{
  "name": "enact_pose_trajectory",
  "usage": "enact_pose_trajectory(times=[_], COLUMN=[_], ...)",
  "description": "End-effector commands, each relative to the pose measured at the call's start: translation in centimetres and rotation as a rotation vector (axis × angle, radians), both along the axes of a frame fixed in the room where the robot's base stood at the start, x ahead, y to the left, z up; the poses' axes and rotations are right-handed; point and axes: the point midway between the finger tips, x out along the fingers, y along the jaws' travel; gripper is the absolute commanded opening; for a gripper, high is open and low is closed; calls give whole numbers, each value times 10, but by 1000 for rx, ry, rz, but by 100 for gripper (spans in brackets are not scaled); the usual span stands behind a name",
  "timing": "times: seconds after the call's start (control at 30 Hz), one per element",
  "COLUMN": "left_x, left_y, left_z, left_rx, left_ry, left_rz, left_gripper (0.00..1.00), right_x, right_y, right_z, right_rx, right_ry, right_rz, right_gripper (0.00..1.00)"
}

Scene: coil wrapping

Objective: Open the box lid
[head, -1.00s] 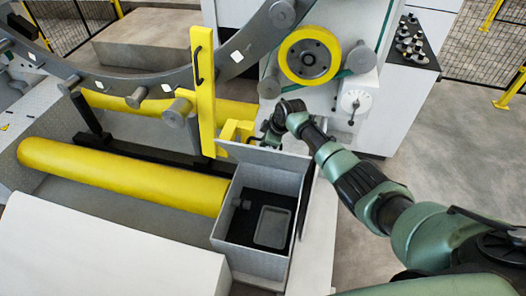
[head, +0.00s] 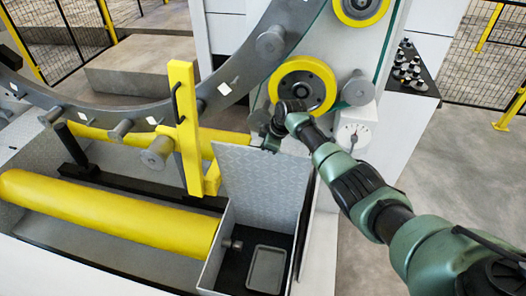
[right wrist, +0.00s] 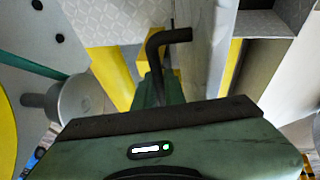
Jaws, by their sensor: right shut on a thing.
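The grey box (head: 210,275) stands open at the bottom centre of the head view, with its dark inside showing. Its diamond-plate lid (head: 262,185) stands raised, about upright, along the box's far edge. My right gripper (head: 272,140) is at the lid's top edge and is shut on the lid's handle. In the right wrist view a black bent handle (right wrist: 168,38) shows just beyond my right gripper (right wrist: 160,85), whose fingertips are mostly hidden by its body. My left gripper is not in view.
A grey tray (head: 266,270) lies inside the box. A yellow upright bar (head: 185,125) stands left of the lid, and a yellow roller (head: 100,210) lies left of the box. A yellow-rimmed wheel (head: 302,85) is close behind my right gripper. Open floor lies to the right.

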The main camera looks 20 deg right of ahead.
Motion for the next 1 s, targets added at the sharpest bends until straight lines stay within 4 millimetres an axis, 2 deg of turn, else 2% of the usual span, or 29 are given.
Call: enact_pose_trajectory(times=[0.17,0.2,0.63,1.0], left_x=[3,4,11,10], left_y=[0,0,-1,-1], left_z=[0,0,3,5], left_rx=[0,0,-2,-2], left_ry=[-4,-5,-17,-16], left_rz=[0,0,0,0], left_gripper=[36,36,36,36], right_x=[0,0,-2,-23], right_y=[-1,-1,-3,-14], right_z=[0,0,6,53], right_rx=[-2,-2,-1,-2], right_ry=[2,2,-1,-3], right_rz=[-1,-1,-2,0], right_gripper=[0,19,19,19])
